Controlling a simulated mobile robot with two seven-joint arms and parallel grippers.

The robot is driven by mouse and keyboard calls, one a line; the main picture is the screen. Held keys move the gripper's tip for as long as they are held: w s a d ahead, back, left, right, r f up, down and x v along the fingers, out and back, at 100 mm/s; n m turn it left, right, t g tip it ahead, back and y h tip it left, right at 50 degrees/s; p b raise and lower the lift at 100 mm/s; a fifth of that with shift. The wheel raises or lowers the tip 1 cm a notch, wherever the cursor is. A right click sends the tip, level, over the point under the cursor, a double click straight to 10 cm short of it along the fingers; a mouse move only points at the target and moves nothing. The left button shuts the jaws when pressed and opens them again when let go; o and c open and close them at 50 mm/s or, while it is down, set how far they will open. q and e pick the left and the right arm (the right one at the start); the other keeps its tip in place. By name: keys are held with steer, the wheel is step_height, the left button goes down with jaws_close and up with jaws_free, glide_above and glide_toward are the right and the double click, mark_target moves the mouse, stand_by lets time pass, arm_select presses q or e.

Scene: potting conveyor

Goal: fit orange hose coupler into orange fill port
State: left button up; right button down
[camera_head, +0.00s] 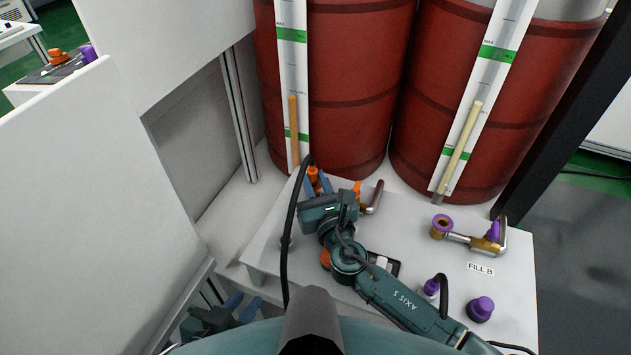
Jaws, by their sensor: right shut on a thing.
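The orange hose coupler (313,174) is at the top end of a black hose (288,225). My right gripper (318,186), with blue fingers, is shut on this coupler near the back left of the white bench. The orange fill port is hidden behind my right gripper and wrist, so I cannot tell whether the coupler touches it. An orange valve part (357,187) shows just right of my wrist, beside a pipe with a dark red end. My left gripper (243,305) is low at the left, below the bench's left edge, with its blue fingers apart and empty.
Two red tanks with level gauges stand behind the bench (515,290). A purple port (441,226), a purple-handled valve (493,232), a purple coupler (431,288) and a purple cap (480,308) are at right. An orange part (325,259) is partly behind my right arm. White panels close off the left.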

steer(key=shift+f, duration=0.15)
steer(key=shift+f+b, duration=0.2)
steer(key=shift+b, duration=0.1)
steer(key=shift+r+p, duration=0.25)
steer(key=shift+p, duration=0.15)
steer(key=shift+r, duration=0.1)
